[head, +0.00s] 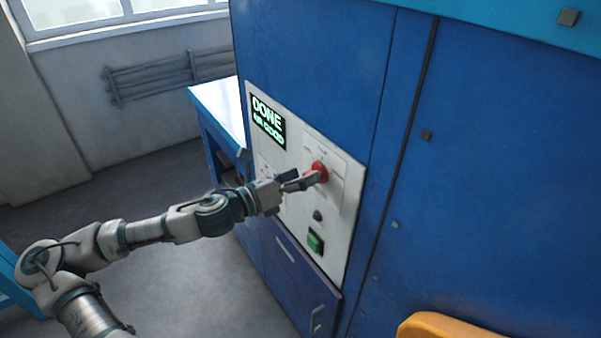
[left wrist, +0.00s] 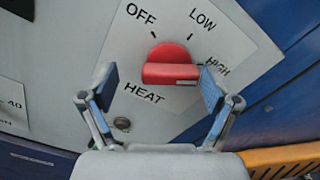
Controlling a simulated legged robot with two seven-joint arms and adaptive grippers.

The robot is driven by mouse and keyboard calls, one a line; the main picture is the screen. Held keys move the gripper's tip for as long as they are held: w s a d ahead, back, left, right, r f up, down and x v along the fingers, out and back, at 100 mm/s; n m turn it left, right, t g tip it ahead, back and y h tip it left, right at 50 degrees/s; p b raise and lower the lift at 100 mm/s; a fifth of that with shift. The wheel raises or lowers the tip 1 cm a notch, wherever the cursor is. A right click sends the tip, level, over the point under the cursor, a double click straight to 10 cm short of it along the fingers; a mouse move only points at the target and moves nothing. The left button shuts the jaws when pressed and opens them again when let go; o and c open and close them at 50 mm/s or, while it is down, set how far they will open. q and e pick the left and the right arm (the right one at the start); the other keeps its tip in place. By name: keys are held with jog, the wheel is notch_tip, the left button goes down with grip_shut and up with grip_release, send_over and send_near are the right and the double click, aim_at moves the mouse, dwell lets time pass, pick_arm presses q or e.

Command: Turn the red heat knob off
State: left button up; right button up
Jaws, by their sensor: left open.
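The red heat knob (head: 318,172) is on the white control panel (head: 335,235) of a blue machine. In the left wrist view the red knob (left wrist: 170,62) has a raised grip bar with a white mark at its right end, toward HIGH. OFF is printed at its upper left, LOW at its upper right and HEAT below. My left gripper (head: 306,181) is at the knob in the head view. In the left wrist view my left gripper (left wrist: 158,80) is open, with one finger on each side of the knob; whether they touch it I cannot tell. My right gripper is not in view.
A lit display (head: 267,122) reads DONE above a second line. A green button (head: 315,242) and a dark round part (head: 318,215) sit below the knob. An orange-yellow part (head: 445,327) is at the lower right. Open floor (head: 190,290) lies left of the machine.

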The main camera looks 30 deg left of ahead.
pick_arm(q)
jog(key=shift+d+r, duration=0.15)
jog(key=shift+d, duration=0.75)
jog(key=shift+c, duration=1.4)
jog(key=shift+w, duration=0.1)
jog(key=c, duration=0.8)
jog(key=shift+w+a, duration=0.1)
jog(key=shift+a, duration=0.3)
jog(key=shift+c, duration=0.3)
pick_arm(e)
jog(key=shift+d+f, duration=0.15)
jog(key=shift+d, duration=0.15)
pick_arm(q)
jog(key=shift+d+r, duration=0.1)
